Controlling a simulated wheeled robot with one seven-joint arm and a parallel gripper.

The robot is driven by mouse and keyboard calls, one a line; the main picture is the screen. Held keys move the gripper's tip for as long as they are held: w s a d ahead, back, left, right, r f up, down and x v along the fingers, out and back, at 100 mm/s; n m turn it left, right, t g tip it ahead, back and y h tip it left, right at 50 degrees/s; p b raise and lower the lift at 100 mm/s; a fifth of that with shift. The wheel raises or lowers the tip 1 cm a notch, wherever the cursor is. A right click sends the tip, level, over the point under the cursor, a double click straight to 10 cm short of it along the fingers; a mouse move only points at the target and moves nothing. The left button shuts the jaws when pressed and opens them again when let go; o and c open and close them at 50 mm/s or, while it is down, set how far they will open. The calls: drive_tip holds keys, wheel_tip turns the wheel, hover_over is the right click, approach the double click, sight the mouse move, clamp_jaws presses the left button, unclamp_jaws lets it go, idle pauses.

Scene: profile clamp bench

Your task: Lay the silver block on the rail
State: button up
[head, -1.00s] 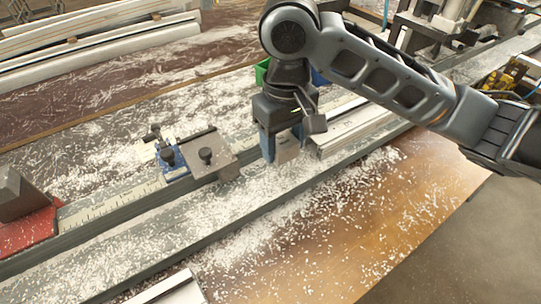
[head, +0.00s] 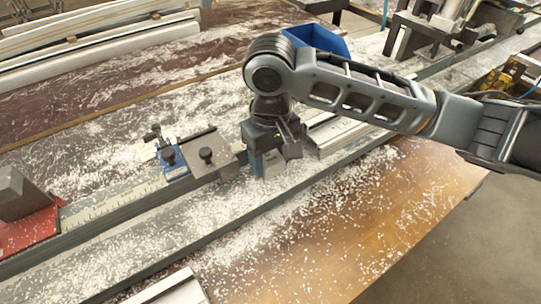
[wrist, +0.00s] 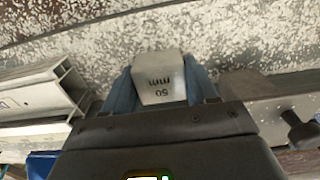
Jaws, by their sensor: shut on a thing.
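My gripper (head: 268,165) is shut on the silver block (head: 273,163), with a blue finger on either side of it. In the wrist view the block (wrist: 161,90) sits between the fingertips, with "50 mm" showing upside down on its face. The long grey rail (head: 215,213), strewn with pale shavings, runs from lower left to upper right. The block is over or on the rail, between a grey clamp block (head: 213,158) on the left and an aluminium profile (head: 340,133) on the right. I cannot tell whether the block touches the rail.
The profile end (wrist: 45,95) is close on the wrist view's left, and the clamp block with its knob (wrist: 300,132) on the right. A blue bin (head: 318,40) stands behind my arm. A red-based stop (head: 25,222) is at far left. Shavings cover the wooden bench.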

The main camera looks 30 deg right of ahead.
sight(270, 158)
drive_tip(key=o, duration=1.1)
wheel_tip(270, 158, up, 12)
drive_tip(key=shift+r+p, duration=0.15)
drive_tip(key=shift+p, duration=0.15)
